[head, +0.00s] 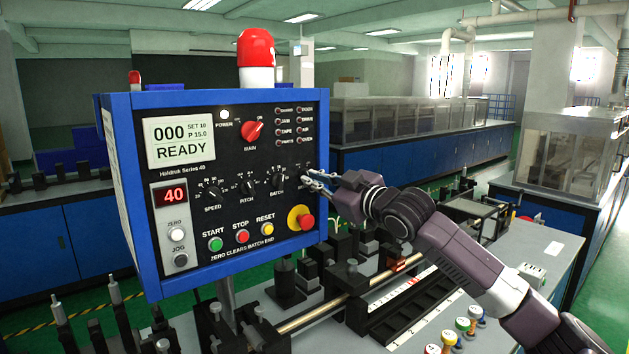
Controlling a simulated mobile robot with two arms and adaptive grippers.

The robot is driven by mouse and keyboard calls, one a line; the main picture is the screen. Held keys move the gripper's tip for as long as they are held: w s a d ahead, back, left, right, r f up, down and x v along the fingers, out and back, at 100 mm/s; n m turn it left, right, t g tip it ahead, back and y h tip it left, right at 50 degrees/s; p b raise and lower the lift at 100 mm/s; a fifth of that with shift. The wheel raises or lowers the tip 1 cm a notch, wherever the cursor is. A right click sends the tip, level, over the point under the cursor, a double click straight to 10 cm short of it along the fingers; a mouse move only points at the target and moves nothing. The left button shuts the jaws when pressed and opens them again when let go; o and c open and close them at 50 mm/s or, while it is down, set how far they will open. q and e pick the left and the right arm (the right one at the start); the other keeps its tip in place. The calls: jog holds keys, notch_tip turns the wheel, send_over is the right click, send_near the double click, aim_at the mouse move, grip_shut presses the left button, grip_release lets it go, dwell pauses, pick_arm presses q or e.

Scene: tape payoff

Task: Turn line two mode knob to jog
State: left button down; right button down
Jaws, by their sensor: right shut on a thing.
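A blue control box (230,266) with a black panel face fills the left middle of the head view. Its panel carries black knobs in a row, labelled speed (213,193), pitch (247,188) and batch (277,180). My right gripper (308,178) reaches in from the right to the right end of this row. It is shut on a small dark knob there, which I take as the mode knob. The fingers cover that knob, so its pointer and label cannot be read. No "line two" or "jog" position marking can be made out beside it. My left gripper is out of view.
Below the gripper is a red emergency stop button (307,222) on a yellow base. Start (215,244), stop (242,237) and reset (267,229) buttons are beside it. The display (180,142) reads READY. A jog button (181,260) is at lower left. Machine parts stand below the box.

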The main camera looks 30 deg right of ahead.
jog(key=m+p, duration=0.1)
jog(key=m, duration=0.2)
jog(key=m+p, duration=0.1)
jog(key=m, duration=0.3)
jog(key=m+p, duration=0.1)
jog(key=m, duration=0.3)
jog(key=shift+a, duration=0.25)
jog(key=shift+m, duration=0.3)
jog(key=c, duration=2)
grip_release()
jog(key=shift+c, duration=0.2)
jog(key=s+d, duration=0.1)
jog(key=s, duration=1.1)
